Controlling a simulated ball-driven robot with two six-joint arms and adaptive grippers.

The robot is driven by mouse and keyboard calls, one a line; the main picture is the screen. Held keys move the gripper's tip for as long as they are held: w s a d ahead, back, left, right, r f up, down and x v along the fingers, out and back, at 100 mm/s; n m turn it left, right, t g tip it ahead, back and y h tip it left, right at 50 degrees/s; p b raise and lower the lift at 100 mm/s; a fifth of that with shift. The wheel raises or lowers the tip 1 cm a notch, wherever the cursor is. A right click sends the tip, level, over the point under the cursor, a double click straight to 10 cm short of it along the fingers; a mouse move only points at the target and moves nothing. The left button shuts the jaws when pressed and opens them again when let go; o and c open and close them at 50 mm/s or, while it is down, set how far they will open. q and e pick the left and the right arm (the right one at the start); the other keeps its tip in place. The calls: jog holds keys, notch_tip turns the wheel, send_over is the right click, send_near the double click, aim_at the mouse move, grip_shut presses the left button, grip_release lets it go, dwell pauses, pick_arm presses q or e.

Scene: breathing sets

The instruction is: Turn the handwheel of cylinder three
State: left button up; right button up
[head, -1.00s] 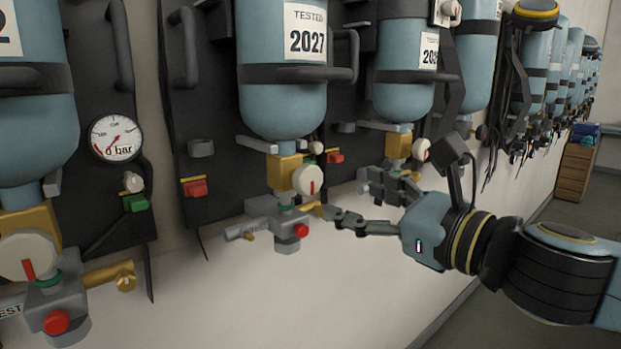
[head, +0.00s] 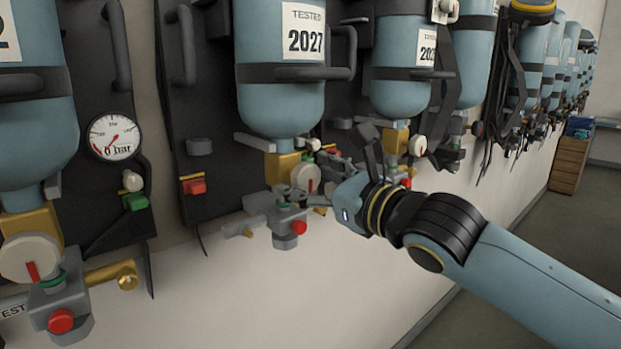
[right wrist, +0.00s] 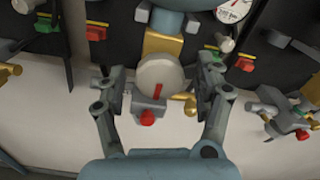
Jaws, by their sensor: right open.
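A blue-grey cylinder (head: 282,95) with a "TESTED 2027" label hangs on a dark backplate. Below its brass neck (head: 284,165) is a round white handwheel (head: 306,177) with a red mark. My right gripper (head: 312,180) is open, one finger on each side of this handwheel. In the right wrist view, the fingers (right wrist: 160,78) flank it with gaps; contact cannot be told. No number three is visible on the cylinder. My left gripper is not in view.
A grey valve block with a red button (head: 299,227) sits just below the handwheel. A neighbouring set at left has a gauge (head: 114,137) and its own white handwheel (head: 30,258). More cylinders line the wall to the right; the white wall below is clear.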

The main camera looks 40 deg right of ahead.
jog(key=c, duration=1.1)
jog(key=shift+c, duration=0.3)
jog(key=shift+m, duration=0.4)
